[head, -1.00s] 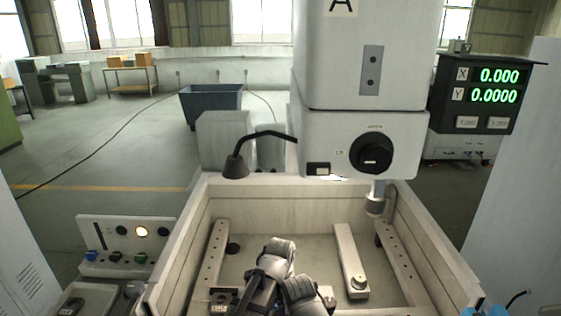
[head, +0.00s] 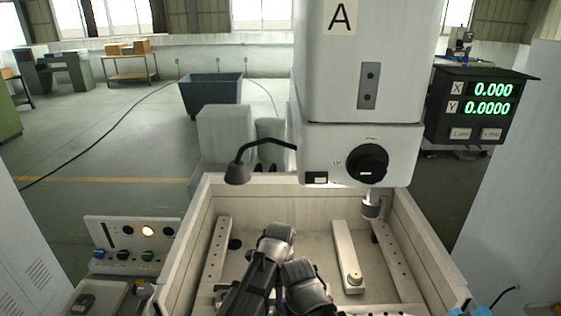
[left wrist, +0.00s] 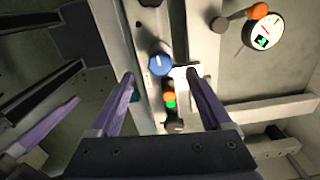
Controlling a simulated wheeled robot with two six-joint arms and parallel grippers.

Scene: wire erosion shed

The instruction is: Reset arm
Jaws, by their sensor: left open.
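My left gripper (left wrist: 161,74) is open in the left wrist view, with its two purple-grey fingers apart and nothing held between them. A blue knob (left wrist: 160,64) and an orange and a green round part (left wrist: 170,98) show in the gap between the fingers; I cannot tell their distance from the fingers. In the head view my grey and black arm links reach over the near part of the machine's tank (head: 188,243); the left gripper's fingers cannot be made out there. My right gripper is not in view.
The white machine head (head: 365,60) hangs over the tank, with a spindle (head: 370,205) below it. A control panel (head: 128,245) with a lit lamp stands at left. A readout (head: 483,105) is at right. A round dial (left wrist: 263,32) lies near the gripper.

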